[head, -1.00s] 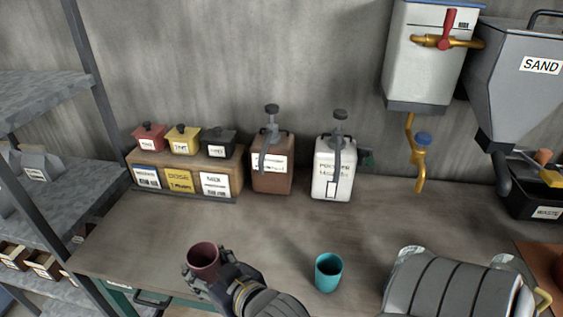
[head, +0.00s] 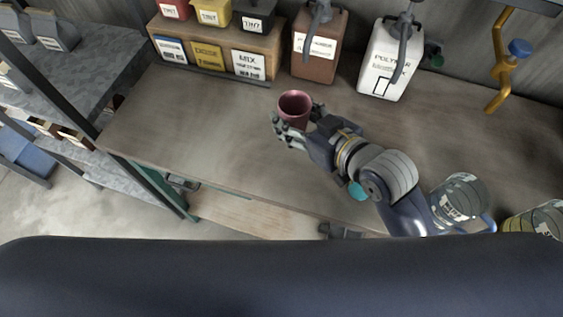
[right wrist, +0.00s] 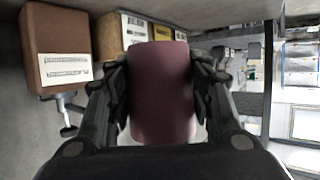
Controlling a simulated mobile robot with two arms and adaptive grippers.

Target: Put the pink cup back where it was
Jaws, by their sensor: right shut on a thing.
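The pink cup (head: 294,106) is dark pink and upright, with its open top showing in the head view. My right gripper (head: 296,122) is shut on it, with fingers on both sides, over the workbench. In the right wrist view the cup (right wrist: 161,92) fills the middle between the fingers of my right gripper (right wrist: 162,100). I cannot tell whether the cup's base touches the bench. A teal cup (head: 357,191) is mostly hidden behind my right arm. My left gripper is not in view.
The workbench (head: 190,125) is clear left of the cup. Behind stand a brown dispenser (head: 319,45), a white dispenser (head: 391,60) and a wooden box rack (head: 218,45) with small lidded boxes. Shelves (head: 70,65) stand at left.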

